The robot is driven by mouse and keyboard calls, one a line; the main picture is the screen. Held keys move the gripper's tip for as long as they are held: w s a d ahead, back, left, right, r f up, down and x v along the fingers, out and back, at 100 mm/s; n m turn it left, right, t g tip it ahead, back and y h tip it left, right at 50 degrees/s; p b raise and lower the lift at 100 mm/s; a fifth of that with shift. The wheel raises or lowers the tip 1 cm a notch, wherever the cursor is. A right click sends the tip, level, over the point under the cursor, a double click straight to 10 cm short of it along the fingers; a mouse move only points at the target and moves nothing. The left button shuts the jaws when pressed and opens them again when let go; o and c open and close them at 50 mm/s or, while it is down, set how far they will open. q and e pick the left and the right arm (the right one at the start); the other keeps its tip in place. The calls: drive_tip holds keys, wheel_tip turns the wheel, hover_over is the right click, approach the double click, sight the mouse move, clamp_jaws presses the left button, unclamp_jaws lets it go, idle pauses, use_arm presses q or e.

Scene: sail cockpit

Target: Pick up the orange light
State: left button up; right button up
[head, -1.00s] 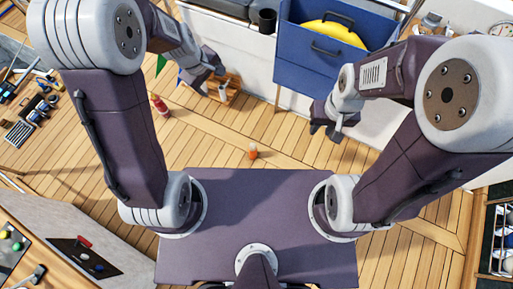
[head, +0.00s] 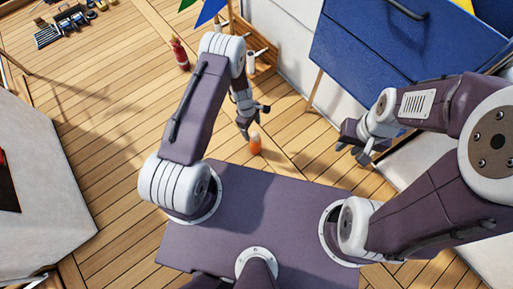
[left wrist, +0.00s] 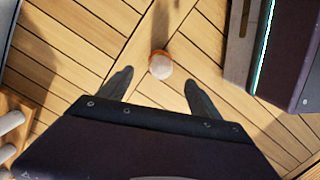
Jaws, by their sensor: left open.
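The orange light (head: 256,144) stands upright on the wooden deck, just past the far edge of my base, with a pale top. In the left wrist view the light (left wrist: 161,65) shows from above, its pale top slightly beyond the fingertips and roughly midway between them. My left gripper (head: 254,120) is open and empty, above and right beside the light in the head view. In the left wrist view its two fingers (left wrist: 158,85) are spread wide, with bare deck between them. My right gripper (head: 355,145) hangs to the right, away from the light; its jaw gap is unclear.
A blue cabinet (head: 390,65) stands at the upper right beside white walls. A red bottle (head: 179,54) and a wooden crate (head: 262,50) are at the back. A pale bench (head: 40,180) is at left. Planks around the light are clear.

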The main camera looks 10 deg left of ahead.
sight(253, 133)
use_arm(q)
drive_tip(key=f+b, duration=0.2)
drive_tip(key=f, duration=0.2)
drive_tip(key=shift+s+d+b, duration=0.1)
drive_tip(key=shift+d+b, duration=0.15)
drive_tip(key=shift+b, duration=0.15)
drive_tip(key=f+b, duration=0.2)
drive_tip(key=d+f+b, duration=0.1)
drive_tip(key=f+b, duration=0.1)
drive_tip(key=f, duration=0.1)
drive_tip(key=shift+s, duration=0.2)
drive_tip(key=shift+r, duration=0.15)
clamp_jaws()
